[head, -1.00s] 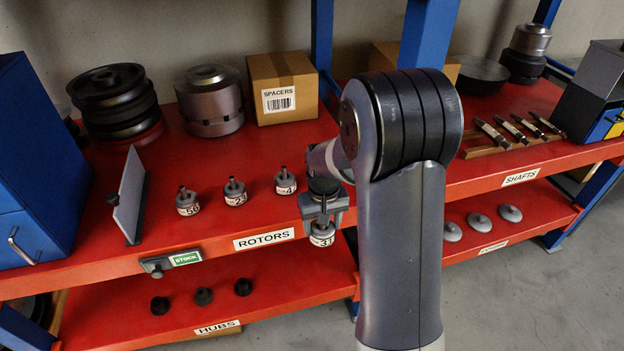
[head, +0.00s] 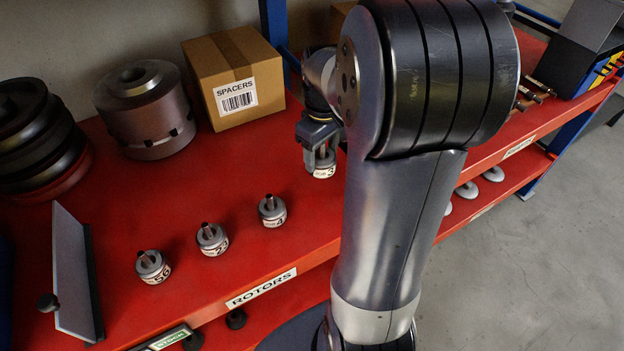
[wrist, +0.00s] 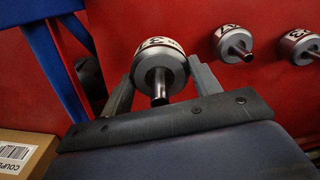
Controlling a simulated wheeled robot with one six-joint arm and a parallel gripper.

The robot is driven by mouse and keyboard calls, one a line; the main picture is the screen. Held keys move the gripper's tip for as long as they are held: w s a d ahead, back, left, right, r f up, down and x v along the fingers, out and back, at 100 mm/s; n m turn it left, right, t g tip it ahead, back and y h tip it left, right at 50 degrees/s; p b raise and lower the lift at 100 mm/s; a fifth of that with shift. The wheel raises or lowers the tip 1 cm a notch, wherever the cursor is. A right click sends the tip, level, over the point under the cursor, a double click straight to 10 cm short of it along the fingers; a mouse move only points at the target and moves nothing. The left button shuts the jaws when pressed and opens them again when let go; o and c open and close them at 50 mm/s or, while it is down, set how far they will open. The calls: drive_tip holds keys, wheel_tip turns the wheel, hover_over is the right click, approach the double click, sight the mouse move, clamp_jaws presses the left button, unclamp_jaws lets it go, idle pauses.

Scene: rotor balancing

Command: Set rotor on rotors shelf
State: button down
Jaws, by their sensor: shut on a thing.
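My gripper (head: 321,150) is shut on a grey rotor (head: 324,170) with a white number band starting with 3. The rotor is upright, shaft up, over the red rotors shelf (head: 115,205), right of its row of rotors. I cannot tell whether its base touches the shelf. In the wrist view the held rotor (wrist: 160,70) sits between both fingers. Rotor 4 (head: 272,211), rotor 23 (head: 212,240) and rotor 56 (head: 153,267) stand in a slanting row behind the ROTORS label (head: 262,288).
The SPACERS box (head: 235,80) and a large metal cylinder (head: 146,110) stand behind. A grey upright plate (head: 75,275) is at the left. A blue post (head: 274,22) stands beside the box. The wrist view shows another cardboard box (wrist: 22,152) at lower left.

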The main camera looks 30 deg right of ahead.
wheel_tip(320, 180, down, 10)
drive_tip(key=shift+w+r, duration=0.1)
drive_tip(key=shift+r, duration=0.05)
idle(0.4)
drive_tip(key=shift+c, duration=2.1)
unclamp_jaws()
wheel_tip(320, 180, up, 12)
